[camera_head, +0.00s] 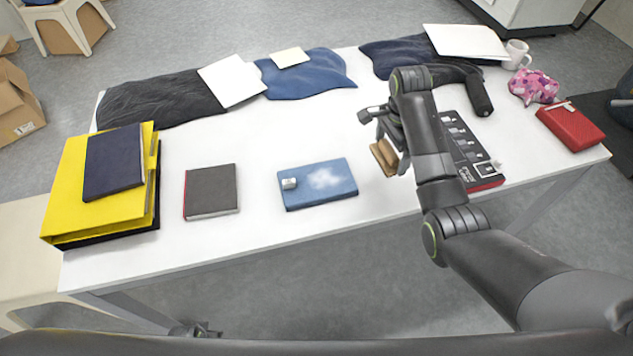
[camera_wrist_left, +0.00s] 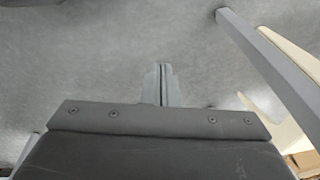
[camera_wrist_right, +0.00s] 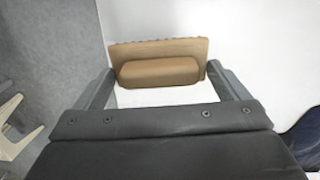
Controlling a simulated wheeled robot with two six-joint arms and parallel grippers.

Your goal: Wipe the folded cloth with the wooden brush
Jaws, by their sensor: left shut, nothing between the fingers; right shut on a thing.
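The wooden brush (camera_head: 384,157) is tan and held by my right gripper (camera_head: 390,138) at the right of the table's middle. In the right wrist view the brush (camera_wrist_right: 160,71) spans between the two fingers, its block-like grip towards me. My left gripper (camera_wrist_left: 164,72) is shut and empty, over the floor below the table's front edge.
A yellow binder (camera_head: 75,190) with a dark book (camera_head: 114,160) on it and a grey notebook (camera_head: 211,190) lie left. A black box (camera_head: 464,140) is close right of the brush. Dark and blue cloths (camera_head: 310,75) line the back. White tabletop (camera_head: 250,130) between is clear.

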